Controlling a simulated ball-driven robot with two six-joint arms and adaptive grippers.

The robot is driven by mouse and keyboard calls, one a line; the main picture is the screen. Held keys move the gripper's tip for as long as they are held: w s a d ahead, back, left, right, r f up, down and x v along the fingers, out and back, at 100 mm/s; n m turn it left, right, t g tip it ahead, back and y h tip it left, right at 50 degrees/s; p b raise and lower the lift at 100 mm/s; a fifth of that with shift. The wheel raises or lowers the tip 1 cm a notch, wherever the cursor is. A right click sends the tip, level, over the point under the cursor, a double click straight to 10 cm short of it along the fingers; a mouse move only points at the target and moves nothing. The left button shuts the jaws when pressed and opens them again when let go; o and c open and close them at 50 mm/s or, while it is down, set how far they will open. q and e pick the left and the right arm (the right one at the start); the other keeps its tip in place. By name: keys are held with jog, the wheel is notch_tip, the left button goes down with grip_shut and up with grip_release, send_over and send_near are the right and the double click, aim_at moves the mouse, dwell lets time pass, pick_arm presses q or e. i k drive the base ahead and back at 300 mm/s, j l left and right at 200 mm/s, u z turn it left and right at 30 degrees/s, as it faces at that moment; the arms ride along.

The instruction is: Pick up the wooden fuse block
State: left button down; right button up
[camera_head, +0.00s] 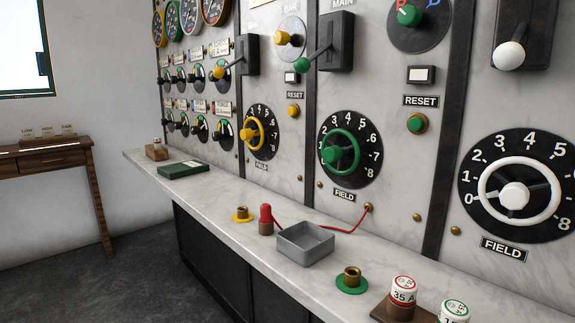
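A dark brown wooden block (384,308) lies on the marble counter at the bottom right, cut off by the lower picture edge. A white fuse cap (402,291) marked 35 A with a red ring stands on it. Another white cap (454,311) with a green ring is beside it, partly cut off. A smaller brown wooden block (156,153) with a white and red cap (157,141) sits at the counter's far left end. I cannot tell from the picture which of the two is the named fuse block. Neither of my grippers shows.
On the counter (225,207) stand a green box (183,169), a red-topped plug (266,219) with red wire, a grey tray (304,244) and brass sockets on yellow (242,214) and green (351,281) rings. Field wheels (340,151) project from the panel behind. A wooden desk (45,160) stands left.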

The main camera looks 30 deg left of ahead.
aim_at(156, 152)
jog(key=u, duration=1.9)
jog(key=i+j+z, duration=0.1)
jog(key=i+j, duration=0.5)
jog(key=i+l, duration=0.05)
